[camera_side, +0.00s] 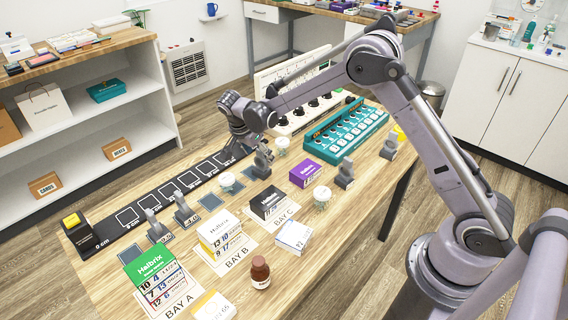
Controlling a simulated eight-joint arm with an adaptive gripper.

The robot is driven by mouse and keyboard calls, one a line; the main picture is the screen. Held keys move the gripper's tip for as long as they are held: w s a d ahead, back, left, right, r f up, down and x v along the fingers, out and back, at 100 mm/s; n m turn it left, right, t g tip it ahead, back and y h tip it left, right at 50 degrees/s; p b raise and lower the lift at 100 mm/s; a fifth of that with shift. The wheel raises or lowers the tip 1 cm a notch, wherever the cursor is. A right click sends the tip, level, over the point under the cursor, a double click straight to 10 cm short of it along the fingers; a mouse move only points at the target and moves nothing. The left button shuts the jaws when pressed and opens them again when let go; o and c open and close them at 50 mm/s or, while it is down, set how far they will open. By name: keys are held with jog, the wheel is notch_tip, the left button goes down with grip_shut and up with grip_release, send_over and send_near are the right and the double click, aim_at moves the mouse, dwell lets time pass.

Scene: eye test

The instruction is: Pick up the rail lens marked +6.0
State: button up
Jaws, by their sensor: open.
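The long black rail (107,231) with white-outlined squares runs along the left edge of the wooden table. Several small grey upright lens holders stand on the table: one at the left (157,231), one just right of it (186,213), one near the middle (262,162), and two at the right (345,173) (390,146). Their markings are too small to read, so I cannot tell which is +6.0. My gripper (243,149) is open and points down over the far end of the rail, close to the middle holder. Its fingertips are partly hard to make out.
Halbrix boxes in green (150,264), white (219,232) and black (267,201) stand at the labelled bays. A brown bottle (260,272), a purple box (305,173), white-lidded jars (322,193) and a teal tray (346,131) also crowd the table (330,238).

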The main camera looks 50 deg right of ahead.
aim_at(264, 162)
jog(key=shift+x, duration=3)
jog(key=shift+w+d+r, duration=0.1)
jog(key=c, duration=1.5)
jog(key=shift+o, duration=0.2)
